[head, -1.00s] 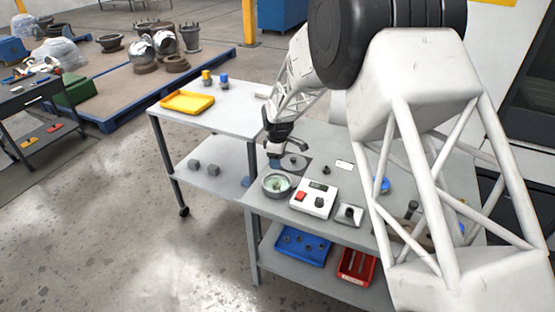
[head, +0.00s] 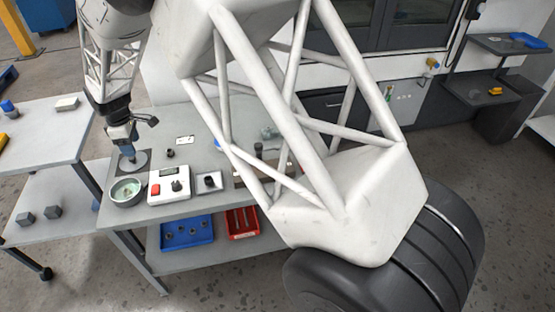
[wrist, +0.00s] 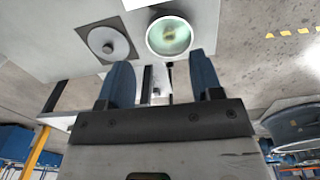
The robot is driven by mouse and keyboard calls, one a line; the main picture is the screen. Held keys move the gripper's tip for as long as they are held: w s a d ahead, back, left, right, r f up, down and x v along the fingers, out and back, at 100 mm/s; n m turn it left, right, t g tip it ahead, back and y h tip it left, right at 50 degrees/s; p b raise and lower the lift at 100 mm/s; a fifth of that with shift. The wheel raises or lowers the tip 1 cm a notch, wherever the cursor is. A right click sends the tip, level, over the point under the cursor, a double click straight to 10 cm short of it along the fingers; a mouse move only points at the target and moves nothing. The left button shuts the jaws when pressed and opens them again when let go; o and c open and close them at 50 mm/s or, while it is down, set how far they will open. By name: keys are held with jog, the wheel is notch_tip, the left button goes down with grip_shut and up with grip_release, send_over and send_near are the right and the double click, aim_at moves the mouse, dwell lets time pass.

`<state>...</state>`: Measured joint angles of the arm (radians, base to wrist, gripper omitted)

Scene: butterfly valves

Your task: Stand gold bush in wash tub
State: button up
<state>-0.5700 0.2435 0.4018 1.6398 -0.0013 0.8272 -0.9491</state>
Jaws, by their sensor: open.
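The wash tub (head: 126,192) is a round grey bowl with pale green inside, at the left front of the workbench. In the wrist view the tub (wrist: 151,47) lies just beyond the fingertips. A small gold-coloured thing, which looks like the gold bush (wrist: 170,36), shows inside the tub; I cannot tell whether it is upright or tilted. My gripper (wrist: 162,78) is open, with nothing between its two blue fingers. In the head view my gripper (head: 127,150) points down behind the tub, over a round grey disc (head: 134,163).
A white control box (head: 169,187) with a red button stands right of the tub, beside a small grey block (head: 210,182). Blue (head: 187,234) and red (head: 242,222) bins sit on the lower shelf. A cart (head: 45,140) stands at left. My arm hides the bench's right part.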

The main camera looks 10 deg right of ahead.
jog(key=s+d+r+m, duration=0.35)
jog(key=d+r, duration=0.25)
jog(key=d, duration=0.3)
jog(key=s+d+r+m+t, duration=0.1)
jog(key=s+d+r+m, duration=0.1)
jog(key=s+d+r, duration=0.55)
jog(key=s+d+r+m, duration=0.25)
jog(key=d+r, duration=0.25)
jog(key=d, duration=0.6)
jog(key=s+d+m, duration=0.3)
jog(key=s+d, duration=0.3)
jog(key=s, duration=0.3)
jog(key=s+d+m, duration=0.3)
jog(key=s+d, duration=0.3)
jog(key=s, duration=0.3)
jog(key=s+d+r+m+t, duration=0.1)
jog(key=s+d+m, duration=0.2)
jog(key=s, duration=0.6)
jog(key=d, duration=0.2)
jog(key=shift+d+m, duration=0.3)
jog(key=shift+d, duration=0.1)
